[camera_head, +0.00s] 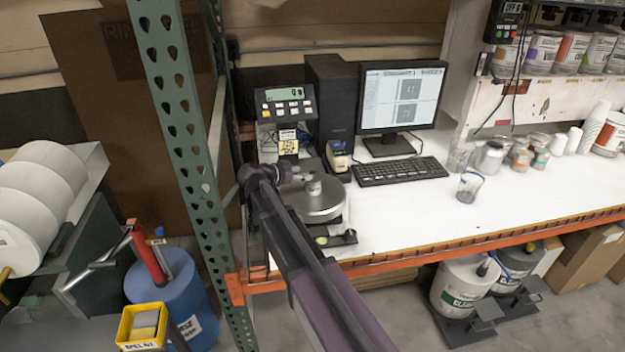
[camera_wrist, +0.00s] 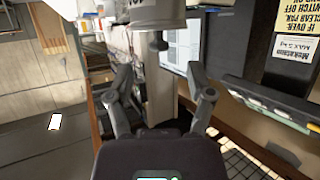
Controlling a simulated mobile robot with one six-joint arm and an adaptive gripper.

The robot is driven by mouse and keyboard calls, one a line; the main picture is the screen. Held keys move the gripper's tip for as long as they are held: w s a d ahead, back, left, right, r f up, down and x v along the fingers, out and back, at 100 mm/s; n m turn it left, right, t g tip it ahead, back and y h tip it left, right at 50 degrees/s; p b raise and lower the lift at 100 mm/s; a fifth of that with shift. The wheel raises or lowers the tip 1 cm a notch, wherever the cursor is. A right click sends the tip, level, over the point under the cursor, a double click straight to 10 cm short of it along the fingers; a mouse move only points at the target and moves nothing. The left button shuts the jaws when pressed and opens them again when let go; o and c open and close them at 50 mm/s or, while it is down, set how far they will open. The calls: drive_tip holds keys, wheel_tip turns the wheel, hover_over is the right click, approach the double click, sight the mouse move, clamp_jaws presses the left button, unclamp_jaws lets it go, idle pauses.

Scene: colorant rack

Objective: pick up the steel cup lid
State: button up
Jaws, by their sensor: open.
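In the wrist view, which looks upside down, a pale grey cup with a darker knob hangs in from the top edge. I take the knob and the band under it as the steel cup lid (camera_wrist: 158,30). In the head view a small metal cup (camera_head: 313,187) stands on the round steel pan (camera_head: 318,208) of the scale; its lid is too small to make out. My gripper (camera_wrist: 165,86) is open and empty, its fingers spread on either side of the knob's line but apart from it. In the head view my gripper (camera_head: 272,174) is just left of the cup.
The scale's display (camera_head: 285,104) and a computer tower (camera_head: 331,100) stand behind. The monitor (camera_head: 402,95) and keyboard (camera_head: 400,170) are to the right. A green post (camera_head: 190,130) rises at the left. The white bench (camera_head: 420,212) is clear in front of the keyboard.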

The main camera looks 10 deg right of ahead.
sight(311, 173)
drive_tip(key=shift+b+x, duration=1.05)
drive_tip(key=shift+x, duration=1.6)
clamp_jaws()
